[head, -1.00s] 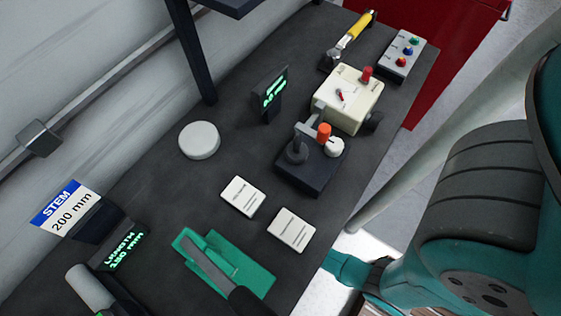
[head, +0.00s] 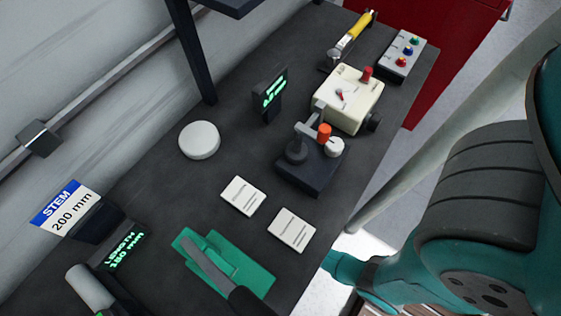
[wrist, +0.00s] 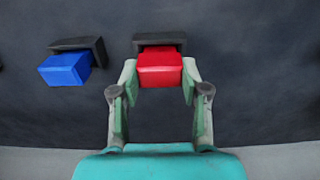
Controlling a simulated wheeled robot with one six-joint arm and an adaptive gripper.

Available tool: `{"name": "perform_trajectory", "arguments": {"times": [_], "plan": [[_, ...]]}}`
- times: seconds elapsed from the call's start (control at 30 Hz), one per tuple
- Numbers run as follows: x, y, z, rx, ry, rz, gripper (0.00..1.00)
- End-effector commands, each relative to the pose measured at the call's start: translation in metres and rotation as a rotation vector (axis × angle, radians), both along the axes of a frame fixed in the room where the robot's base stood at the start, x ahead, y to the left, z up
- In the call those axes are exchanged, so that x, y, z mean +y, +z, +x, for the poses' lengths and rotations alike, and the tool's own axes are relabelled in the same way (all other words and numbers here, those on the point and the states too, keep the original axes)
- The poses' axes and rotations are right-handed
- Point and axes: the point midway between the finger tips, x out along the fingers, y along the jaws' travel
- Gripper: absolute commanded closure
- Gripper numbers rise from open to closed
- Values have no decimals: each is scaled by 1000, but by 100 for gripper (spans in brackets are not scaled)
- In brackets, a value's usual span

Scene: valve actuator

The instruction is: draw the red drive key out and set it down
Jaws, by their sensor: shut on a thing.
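The red drive key (wrist: 160,66) is a red block in the upper middle of the wrist view. Its far end meets a dark bracket (wrist: 160,40) on a dark surface; how deep it sits there cannot be told. My gripper (wrist: 160,80) has one finger on each side of the red key and is shut on it. The head view shows my teal arm at the right, but neither the gripper nor the red key can be made out there.
A blue block (wrist: 65,69) sits at a similar bracket (wrist: 78,45) to the left. In the head view, the dark bench holds a cream box (head: 347,98), a green fixture (head: 240,262), two white cards, a white disc (head: 199,140) and a LENGTH display (head: 125,250).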

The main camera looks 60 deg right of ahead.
Motion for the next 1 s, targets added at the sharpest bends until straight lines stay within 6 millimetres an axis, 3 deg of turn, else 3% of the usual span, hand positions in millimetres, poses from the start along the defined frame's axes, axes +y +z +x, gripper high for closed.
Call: {"name": "perform_trajectory", "arguments": {"times": [0.33,0.37,0.47,0.83,1.0], "plan": [[0,-7,0,0,0,0,97],[0,-7,0,0,0,0,52],[0,-7,0,0,0,0,27],[0,-6,0,0,0,0,26],[0,5,0,-1,0,0,26]]}}
